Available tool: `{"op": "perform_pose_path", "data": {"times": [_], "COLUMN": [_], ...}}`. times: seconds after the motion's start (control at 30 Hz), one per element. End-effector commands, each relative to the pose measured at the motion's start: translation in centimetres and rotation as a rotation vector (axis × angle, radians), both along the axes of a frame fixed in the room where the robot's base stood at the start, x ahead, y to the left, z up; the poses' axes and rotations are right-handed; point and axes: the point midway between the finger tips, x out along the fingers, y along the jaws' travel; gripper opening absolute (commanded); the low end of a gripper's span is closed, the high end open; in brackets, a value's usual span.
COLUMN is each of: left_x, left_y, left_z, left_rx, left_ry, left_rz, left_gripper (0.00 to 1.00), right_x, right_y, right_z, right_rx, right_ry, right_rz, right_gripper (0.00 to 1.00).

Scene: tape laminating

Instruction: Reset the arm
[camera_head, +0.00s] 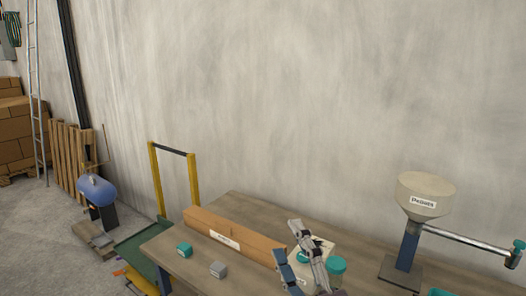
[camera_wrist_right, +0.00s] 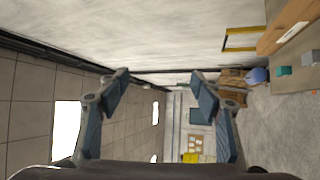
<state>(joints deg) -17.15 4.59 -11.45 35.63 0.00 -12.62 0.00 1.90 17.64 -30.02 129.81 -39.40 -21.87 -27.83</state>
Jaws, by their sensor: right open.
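My right gripper (camera_head: 286,238) shows at the bottom of the head view, in front of the table's middle. Its two grey-blue fingers are apart with nothing between them. In the right wrist view the open fingers (camera_wrist_right: 160,77) point toward the far room, and the picture is turned on its side. My left gripper is in neither view. A long brown cardboard box (camera_head: 225,232) with a white label lies on the wooden table (camera_head: 240,203), left of the gripper. A teal block (camera_head: 184,250) and a grey block (camera_head: 218,270) sit in front of the box.
A beige funnel (camera_head: 425,193) on a post stands right, with a bar (camera_head: 462,238) reaching right. A yellow-handled cart (camera_head: 155,185) is left of the table. The wall rises behind; air above the table is clear.

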Motion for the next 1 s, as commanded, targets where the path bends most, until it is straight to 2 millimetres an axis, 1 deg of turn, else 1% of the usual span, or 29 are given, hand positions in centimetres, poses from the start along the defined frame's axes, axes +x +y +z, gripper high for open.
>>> {"op": "perform_pose_path", "data": {"times": [0.03,0.07,0.1,0.17,0.2,0.27,0.3,0.37,0.4,0.47,0.5,0.57,0.6,0.67,0.7,0.83,0.9,0.97,1.0], "left_x": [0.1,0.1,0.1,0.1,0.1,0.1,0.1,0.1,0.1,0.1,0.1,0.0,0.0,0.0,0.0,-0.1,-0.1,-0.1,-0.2], "left_y": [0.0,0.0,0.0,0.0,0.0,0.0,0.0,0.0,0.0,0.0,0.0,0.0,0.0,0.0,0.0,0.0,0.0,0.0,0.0], "left_z": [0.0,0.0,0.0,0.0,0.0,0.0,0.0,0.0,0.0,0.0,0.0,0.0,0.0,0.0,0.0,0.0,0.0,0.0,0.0], "left_rx": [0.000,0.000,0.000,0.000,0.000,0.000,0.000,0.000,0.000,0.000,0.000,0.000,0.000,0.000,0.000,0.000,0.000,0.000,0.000], "left_ry": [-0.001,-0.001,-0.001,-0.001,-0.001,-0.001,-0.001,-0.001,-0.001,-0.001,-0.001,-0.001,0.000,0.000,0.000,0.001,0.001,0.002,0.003], "left_rz": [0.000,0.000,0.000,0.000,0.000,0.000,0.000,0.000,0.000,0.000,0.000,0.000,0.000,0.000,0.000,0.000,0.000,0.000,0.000], "left_gripper": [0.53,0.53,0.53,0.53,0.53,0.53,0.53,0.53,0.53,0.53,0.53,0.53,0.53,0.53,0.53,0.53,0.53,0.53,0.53], "right_x": [0.5,0.6,0.6,-0.2,-1.0,-2.7,-4.2,-6.8,-8.6,-11.3,-13.1,-15.7,-17.3,-19.7,-21.3,-26.4,-25.4,-25.0,-24.8], "right_y": [-2.5,-3.9,-5.6,-7.9,-9.3,-11.1,-12.0,-13.2,-13.8,-14.4,-14.7,-15.0,-15.2,-15.3,-15.4,-15.4,-15.2,-15.2,-15.2], "right_z": [-3.1,-4.9,-7.5,-11.5,-14.1,-18.0,-20.5,-24.0,-26.0,-28.4,-29.8,-31.5,-32.4,-33.7,-34.4,-36.0,-38.1,-39.8,-40.9], "right_rx": [0.098,0.153,0.222,0.322,0.385,0.476,0.532,0.612,0.657,0.716,0.750,0.792,0.819,0.853,0.874,0.931,0.923,0.919,0.916], "right_ry": [0.143,0.224,0.331,0.483,0.584,0.728,0.823,0.959,1.041,1.148,1.215,1.304,1.357,1.434,1.482,1.628,1.629,1.633,1.637], "right_rz": [-0.058,-0.093,-0.138,-0.207,-0.253,-0.323,-0.370,-0.441,-0.486,-0.547,-0.586,-0.639,-0.674,-0.721,-0.754,-0.854,-0.854,-0.857,-0.859], "right_gripper": [0.60,0.60,0.60,0.60,0.60,0.60,0.60,0.60,0.60,0.60,0.60,0.60,0.60,0.60,0.60,0.60,0.60,0.60,0.60]}}
